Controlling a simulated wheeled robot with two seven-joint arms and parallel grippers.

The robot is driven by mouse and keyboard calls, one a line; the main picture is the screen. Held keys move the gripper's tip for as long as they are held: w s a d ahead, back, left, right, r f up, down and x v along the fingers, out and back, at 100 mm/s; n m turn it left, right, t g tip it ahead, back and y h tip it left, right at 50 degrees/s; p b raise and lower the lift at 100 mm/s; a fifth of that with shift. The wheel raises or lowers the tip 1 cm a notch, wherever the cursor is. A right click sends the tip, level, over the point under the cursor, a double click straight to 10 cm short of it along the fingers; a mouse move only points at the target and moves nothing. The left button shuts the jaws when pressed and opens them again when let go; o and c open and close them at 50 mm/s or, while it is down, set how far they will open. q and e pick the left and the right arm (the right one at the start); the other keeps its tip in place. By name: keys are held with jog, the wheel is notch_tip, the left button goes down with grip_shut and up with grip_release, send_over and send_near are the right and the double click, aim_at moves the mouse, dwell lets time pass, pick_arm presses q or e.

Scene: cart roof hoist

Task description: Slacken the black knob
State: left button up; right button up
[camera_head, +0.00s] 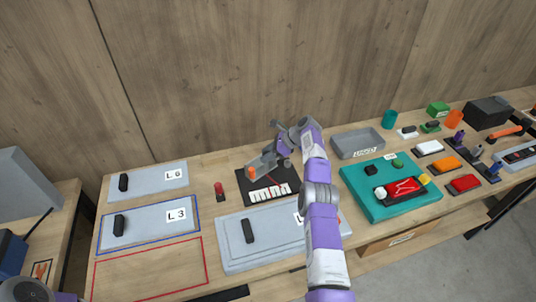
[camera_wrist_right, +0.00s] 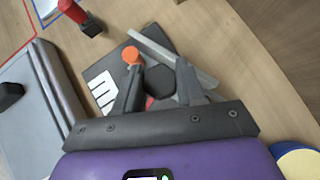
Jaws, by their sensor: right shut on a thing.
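My right gripper (camera_head: 281,151) reaches down over a small clamp-like fixture on a black mat with white lettering (camera_head: 268,193). The fixture has a grey bar (camera_head: 262,163) and an orange knob (camera_head: 251,173); the orange knob also shows in the right wrist view (camera_wrist_right: 131,55), beside one fingertip. In that view my right gripper (camera_wrist_right: 162,76) has its two fingers around a dark, many-sided piece, seemingly the black knob (camera_wrist_right: 159,82), with a red part (camera_wrist_right: 150,101) by it. The fingers hide much of the knob, and its turn cannot be read.
Grey plates with black handles lie left: L6 (camera_head: 160,177), L3 (camera_head: 150,228) and a thicker one (camera_head: 236,256) close in front. A red-topped piece (camera_head: 219,190) stands left of the mat. A grey tray (camera_head: 357,144) and teal case (camera_head: 378,208) lie right. The red-outlined area is bare.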

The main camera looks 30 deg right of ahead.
jog(key=o, duration=1)
jog(key=shift+w+a, duration=0.2)
jog(key=shift+a, duration=0.1)
jog(key=shift+o, duration=0.2)
jog(key=shift+d, duration=0.1)
jog(key=shift+s+d, duration=0.15)
jog(key=shift+s, duration=0.05)
jog(key=v, duration=0.7)
jog(key=shift+r+p, duration=0.2)
jog(key=shift+p, duration=0.25)
